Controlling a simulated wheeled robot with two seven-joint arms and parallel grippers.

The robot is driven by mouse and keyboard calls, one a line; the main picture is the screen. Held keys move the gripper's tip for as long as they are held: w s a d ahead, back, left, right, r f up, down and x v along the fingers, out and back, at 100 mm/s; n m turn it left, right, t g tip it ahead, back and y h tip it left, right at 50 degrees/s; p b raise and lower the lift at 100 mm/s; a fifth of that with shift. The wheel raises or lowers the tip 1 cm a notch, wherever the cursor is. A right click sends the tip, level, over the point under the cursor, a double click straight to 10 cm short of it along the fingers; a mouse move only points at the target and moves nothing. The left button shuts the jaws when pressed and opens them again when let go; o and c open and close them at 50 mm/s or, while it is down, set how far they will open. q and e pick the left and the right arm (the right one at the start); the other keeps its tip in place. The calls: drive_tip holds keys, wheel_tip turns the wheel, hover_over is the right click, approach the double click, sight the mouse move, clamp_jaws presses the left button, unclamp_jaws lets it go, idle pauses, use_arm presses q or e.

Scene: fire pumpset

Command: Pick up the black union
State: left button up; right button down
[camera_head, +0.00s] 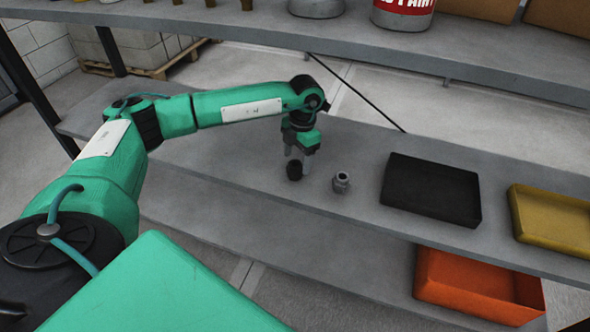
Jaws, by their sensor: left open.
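The black union (294,171) is a small dark round piece on the middle grey shelf. My left gripper (298,163) points down right at it, with its fingers close around or just behind the union. The fingers are open. Whether they touch the union cannot be told from this view. My right gripper is not in view.
A grey metal fitting (342,182) stands just right of the union. Farther right on the shelf (240,165) are a black tray (432,188) and a yellow tray (551,219). An orange tray (478,286) lies on the shelf below. An upper shelf (350,48) overhangs behind.

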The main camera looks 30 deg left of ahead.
sight(295, 163)
use_arm(q)
drive_tip(key=f, duration=0.3)
drive_tip(key=shift+s+a+f, duration=0.15)
drive_tip(key=shift+a+f, duration=0.1)
drive_tip(key=c, duration=1.4)
drive_tip(key=shift+o, duration=0.2)
drive_tip(key=shift+r, duration=0.1)
